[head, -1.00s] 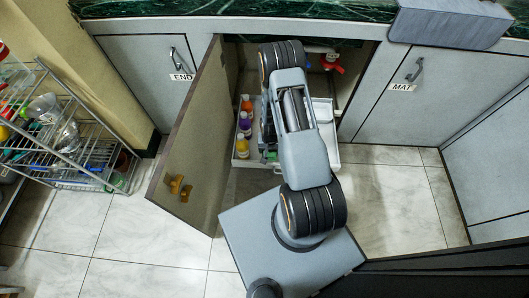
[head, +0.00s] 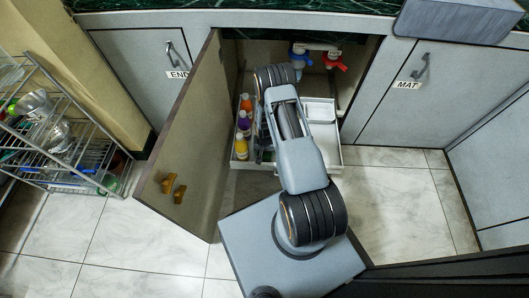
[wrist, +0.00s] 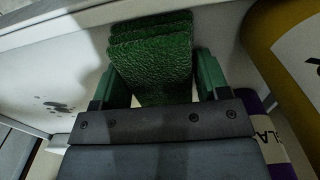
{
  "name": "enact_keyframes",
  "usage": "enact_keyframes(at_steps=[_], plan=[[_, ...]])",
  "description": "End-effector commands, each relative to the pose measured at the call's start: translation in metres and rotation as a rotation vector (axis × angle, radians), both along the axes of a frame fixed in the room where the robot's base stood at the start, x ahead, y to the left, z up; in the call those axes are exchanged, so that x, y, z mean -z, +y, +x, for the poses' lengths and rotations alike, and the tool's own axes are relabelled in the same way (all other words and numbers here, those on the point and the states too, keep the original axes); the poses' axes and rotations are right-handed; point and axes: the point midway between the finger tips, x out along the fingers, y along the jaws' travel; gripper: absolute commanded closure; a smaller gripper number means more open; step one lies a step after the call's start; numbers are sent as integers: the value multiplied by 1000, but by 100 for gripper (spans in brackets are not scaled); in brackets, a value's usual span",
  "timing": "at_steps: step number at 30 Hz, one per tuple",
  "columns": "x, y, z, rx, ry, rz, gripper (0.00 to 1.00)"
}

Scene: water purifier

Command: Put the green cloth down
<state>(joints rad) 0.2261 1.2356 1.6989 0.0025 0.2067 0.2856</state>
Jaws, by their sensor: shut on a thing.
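The green cloth (wrist: 150,80) shows in the wrist view as a thick, textured, layered piece. My gripper (wrist: 155,60) is shut on it, with one finger along each side. The cloth lies over a pale surface inside the tray, near a white wall; whether it touches the tray floor I cannot tell. In the head view my arm reaches into the open cabinet and hides the gripper and the cloth.
A white tray (head: 334,154) sits in the cabinet, with orange, purple and yellow bottles (head: 243,146) at its left. The cabinet door (head: 185,150) stands open at left. Blue (head: 298,58) and red (head: 329,62) valves hang above. A wire rack (head: 60,150) stands far left.

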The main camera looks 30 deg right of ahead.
Motion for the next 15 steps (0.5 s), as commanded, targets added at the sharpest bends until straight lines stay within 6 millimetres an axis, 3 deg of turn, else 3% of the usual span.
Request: enact_keyframes(at_steps=[8,9,15], plan=[[2,0,0,0,0,0,50],[2,0,0,0,0,0,31],[1,0,0,0,0,0,11]])
